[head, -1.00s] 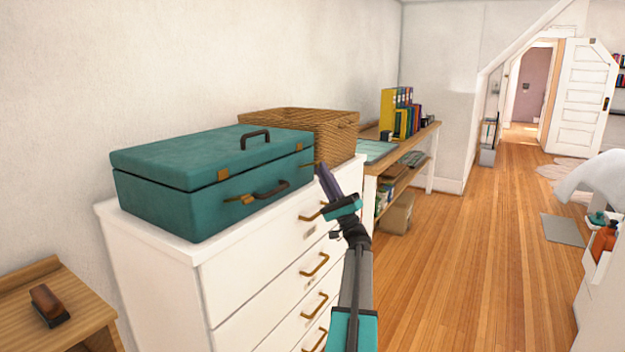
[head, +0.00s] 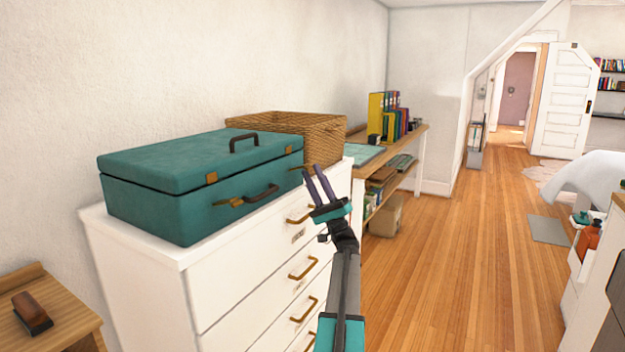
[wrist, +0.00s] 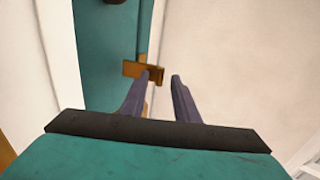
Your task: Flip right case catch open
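The teal case (head: 190,205) lies closed on the white dresser (head: 225,285). Its left catch (head: 229,202) is a brass piece below a separate brass plate (head: 212,178) on the lid. A brass catch (wrist: 130,69) shows at the case's edge in the wrist view. My gripper (head: 313,168) is at the case's right front end, fingers apart and empty. In the wrist view, the left finger of my gripper (wrist: 163,77) overlaps the catch; I cannot tell whether they touch. The right finger is clear of it.
A wicker basket (head: 300,133) stands behind the case. A desk with folders (head: 378,118) is beyond. Brass drawer pulls (head: 303,268) stick out below my gripper.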

